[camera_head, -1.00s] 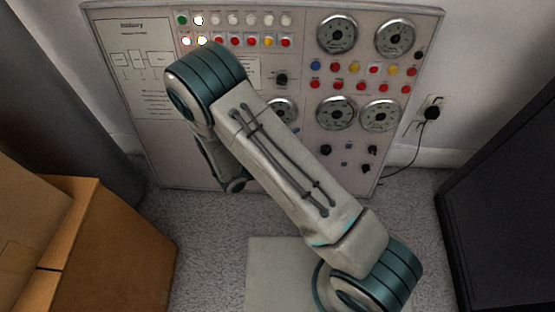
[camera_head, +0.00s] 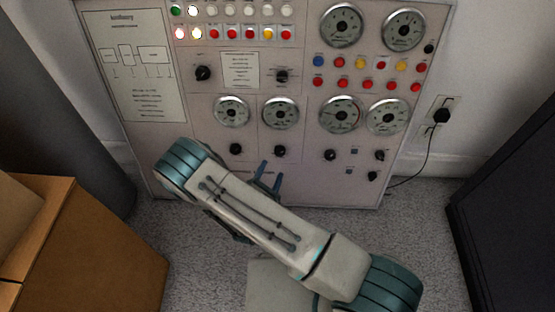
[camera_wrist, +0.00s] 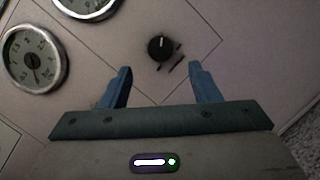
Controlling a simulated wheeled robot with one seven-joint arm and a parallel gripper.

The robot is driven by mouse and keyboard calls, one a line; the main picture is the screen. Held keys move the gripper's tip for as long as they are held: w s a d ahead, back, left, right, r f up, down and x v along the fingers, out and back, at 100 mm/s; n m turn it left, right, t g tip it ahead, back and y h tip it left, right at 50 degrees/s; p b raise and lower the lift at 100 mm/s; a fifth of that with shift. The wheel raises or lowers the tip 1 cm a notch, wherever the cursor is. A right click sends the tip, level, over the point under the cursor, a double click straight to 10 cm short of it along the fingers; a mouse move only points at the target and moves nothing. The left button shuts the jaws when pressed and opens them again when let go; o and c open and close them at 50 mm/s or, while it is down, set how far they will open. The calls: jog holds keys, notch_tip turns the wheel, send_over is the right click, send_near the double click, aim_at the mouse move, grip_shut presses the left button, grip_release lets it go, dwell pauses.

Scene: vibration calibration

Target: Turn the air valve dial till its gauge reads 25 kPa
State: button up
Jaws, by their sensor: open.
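A black dial (camera_head: 280,151) sits on the panel's lower middle, below a round gauge (camera_head: 280,113). In the wrist view the dial (camera_wrist: 160,47) stands ahead of my gripper (camera_wrist: 160,71), centred between the two blue fingers, which are apart and empty. In the head view my gripper (camera_head: 269,176) is just below this dial, and the arm hides part of it. The gauge shows partly at the top left of the wrist view (camera_wrist: 88,4). Labels and readings are too small to read, so I cannot tell which dial is the air valve.
Another dial (camera_head: 236,149) and gauge (camera_head: 231,111) lie to the left on the panel (camera_head: 215,180); more gauges, dials and buttons lie to the right and above. A cardboard box (camera_head: 95,250) stands at left, a dark cabinet (camera_head: 510,210) at right. A cable hangs from the wall socket (camera_head: 440,115).

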aim_at(279, 153)
jog(key=b+x, duration=0.1)
jog(key=x, duration=0.6)
jog(key=shift+w+b, duration=0.1)
jog(key=shift+b, duration=0.3)
jog(key=c, duration=1)
